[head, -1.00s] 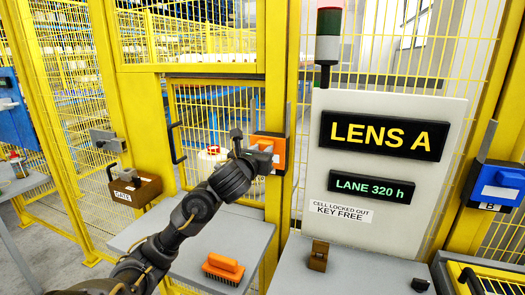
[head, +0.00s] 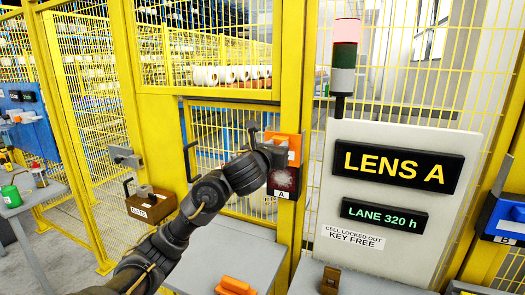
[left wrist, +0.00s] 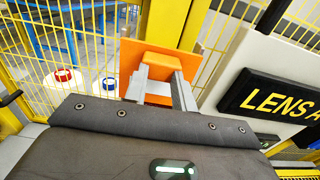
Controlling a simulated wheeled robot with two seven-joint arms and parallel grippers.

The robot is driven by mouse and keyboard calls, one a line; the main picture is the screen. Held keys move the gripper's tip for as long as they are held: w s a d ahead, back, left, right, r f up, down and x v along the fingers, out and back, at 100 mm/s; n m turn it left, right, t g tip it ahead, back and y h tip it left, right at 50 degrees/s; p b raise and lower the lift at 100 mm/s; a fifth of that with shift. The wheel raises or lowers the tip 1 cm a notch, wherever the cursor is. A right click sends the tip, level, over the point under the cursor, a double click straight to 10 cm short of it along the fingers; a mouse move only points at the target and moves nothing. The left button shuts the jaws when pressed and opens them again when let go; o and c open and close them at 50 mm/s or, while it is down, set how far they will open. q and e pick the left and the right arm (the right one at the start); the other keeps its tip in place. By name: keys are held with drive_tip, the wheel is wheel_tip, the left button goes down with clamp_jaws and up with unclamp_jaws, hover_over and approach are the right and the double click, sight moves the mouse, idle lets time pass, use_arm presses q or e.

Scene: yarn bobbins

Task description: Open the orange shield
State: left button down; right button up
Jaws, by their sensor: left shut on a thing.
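The orange shield (head: 291,141) is on the yellow post, left of the LENS A panel, in the head view. It sits raised, and a dark, speckled lens (head: 284,181) with an "A" label shows below it. My left gripper (head: 277,154) reaches it from the left and is shut on it. In the left wrist view, the two grey fingers of my left gripper (left wrist: 163,88) close on the block standing out from the orange shield (left wrist: 205,72). My right gripper is in neither view.
The white panel carries the LENS A sign (head: 393,167) and a lane display (head: 384,213). A signal tower (head: 344,60) stands above it. A blue shield (head: 509,214) is at the right. A grey table (head: 232,250) holds an orange brush (head: 235,287). Yellow mesh fence stands behind.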

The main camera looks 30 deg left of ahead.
use_arm(q)
drive_tip(key=c, duration=1.3)
unclamp_jaws()
drive_tip(key=shift+f, duration=0.1)
drive_tip(key=shift+o, duration=0.8)
drive_tip(key=shift+w, duration=0.1)
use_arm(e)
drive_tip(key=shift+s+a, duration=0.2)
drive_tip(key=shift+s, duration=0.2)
use_arm(q)
drive_tip(key=s+d+p, duration=0.1)
drive_tip(key=s+p, duration=0.4)
drive_tip(key=s, duration=0.5)
drive_tip(key=shift+s+d, duration=0.35)
drive_tip(key=shift+d, duration=0.05)
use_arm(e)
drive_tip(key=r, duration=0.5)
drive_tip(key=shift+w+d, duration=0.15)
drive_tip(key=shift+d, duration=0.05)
use_arm(q)
drive_tip(key=shift+f, duration=0.1)
